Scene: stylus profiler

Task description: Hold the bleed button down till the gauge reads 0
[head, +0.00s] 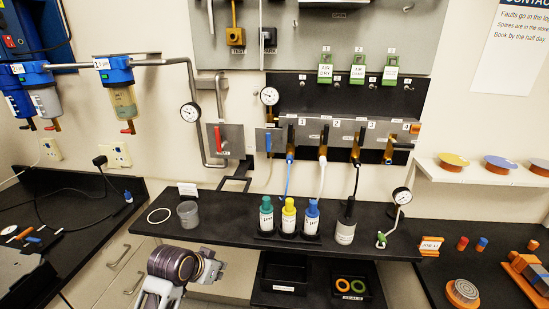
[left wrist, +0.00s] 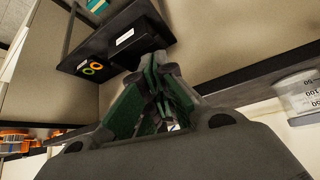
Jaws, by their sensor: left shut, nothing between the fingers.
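Three round gauges show in the head view: one on the left pipe (head: 190,112), one above the valve manifold (head: 269,96), and one on a hose at the bench's right end (head: 402,196). A small green fitting (head: 381,240) sits below the last gauge. The dials are too small to read, and I cannot tell which part is the bleed button. My left gripper (head: 212,268) is in front of the bench, low and left of the bottles, apart from all gauges. In the left wrist view its fingers (left wrist: 160,85) are shut and empty. My right gripper is not in view.
Capped bottles (head: 266,217) stand in a rack on the black bench (head: 220,204), beside a clear beaker (head: 188,214) and a white ring (head: 159,215). A dark tray (head: 353,287) with coloured rings lies below. The bench is clear between beaker and bottles.

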